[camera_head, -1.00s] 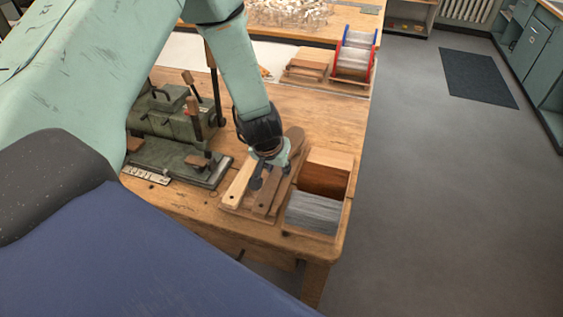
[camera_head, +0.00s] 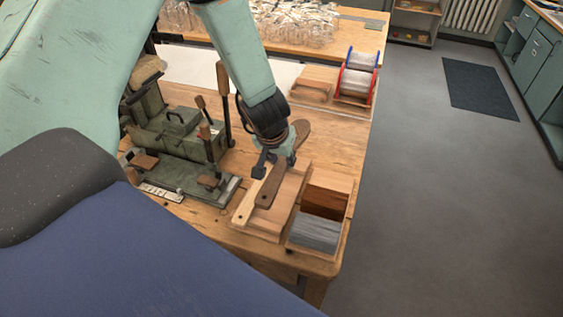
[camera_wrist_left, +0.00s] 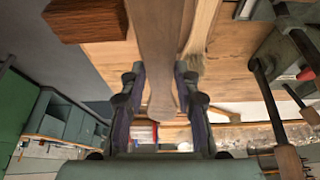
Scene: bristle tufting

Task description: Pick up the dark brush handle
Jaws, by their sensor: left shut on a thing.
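The dark brush handle (camera_head: 268,190) is a long brown wooden piece with a small hole near its front end and a rounded far end. My left gripper (camera_head: 273,166) is shut on it around its middle, and the handle appears raised over the wooden tray (camera_head: 287,206). In the left wrist view the handle (camera_wrist_left: 158,45) runs between the two fingers (camera_wrist_left: 160,88). A lighter handle (camera_head: 243,208) lies on the left of the tray, partly behind the dark one. My right gripper is not in view.
Right of the tray, a divided box holds reddish-brown wood blocks (camera_head: 328,194) and grey bristles (camera_head: 315,232). A green machine (camera_head: 185,165) with upright levers stands left. Spools with red and blue rims (camera_head: 356,75) stand behind. The right table edge is close.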

